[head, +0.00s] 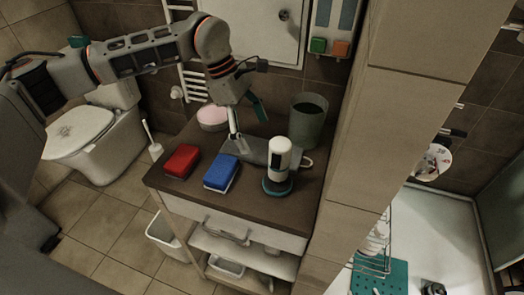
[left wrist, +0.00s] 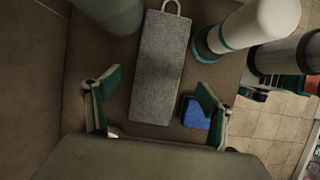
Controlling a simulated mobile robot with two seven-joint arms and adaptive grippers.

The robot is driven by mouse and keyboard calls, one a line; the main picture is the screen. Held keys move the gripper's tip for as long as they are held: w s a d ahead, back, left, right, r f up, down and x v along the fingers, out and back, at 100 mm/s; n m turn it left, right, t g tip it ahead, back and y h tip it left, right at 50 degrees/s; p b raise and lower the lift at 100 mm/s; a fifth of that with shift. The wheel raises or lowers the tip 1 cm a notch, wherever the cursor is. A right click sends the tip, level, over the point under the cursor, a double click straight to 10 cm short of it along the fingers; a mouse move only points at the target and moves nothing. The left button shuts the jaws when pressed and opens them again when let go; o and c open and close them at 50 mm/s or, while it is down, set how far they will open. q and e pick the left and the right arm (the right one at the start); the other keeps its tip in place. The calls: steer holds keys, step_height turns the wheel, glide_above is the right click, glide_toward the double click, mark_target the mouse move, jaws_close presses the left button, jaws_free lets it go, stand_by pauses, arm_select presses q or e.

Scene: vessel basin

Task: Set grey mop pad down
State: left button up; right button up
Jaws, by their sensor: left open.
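The grey mop pad (left wrist: 160,65) is a long, flat, fuzzy pad with a pale loop at its far end. It lies on the brown top of the cabinet (head: 160,182); in the head view it shows partly (head: 256,150), behind the white bottle and beside my gripper. My left gripper (head: 246,126) is open over the cabinet top. In the left wrist view its two fingers (left wrist: 155,102) stand apart on either side of the pad's near end, with gaps to the pad. My right gripper is not in view.
On the cabinet top stand a red block (head: 181,161), a blue block (head: 221,173), a white bottle on a teal base (head: 279,165), a grey-green cup (head: 308,118) and a pink-topped bowl (head: 213,117). A tiled pillar (head: 385,110) rises at right.

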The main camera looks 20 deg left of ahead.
mark_target(262, 149)
arm_select(q)
steer(key=x, duration=0.5)
steer(key=shift+w+a+f, duration=0.1)
steer(key=shift+a, duration=0.2)
steer(key=c, duration=1.3)
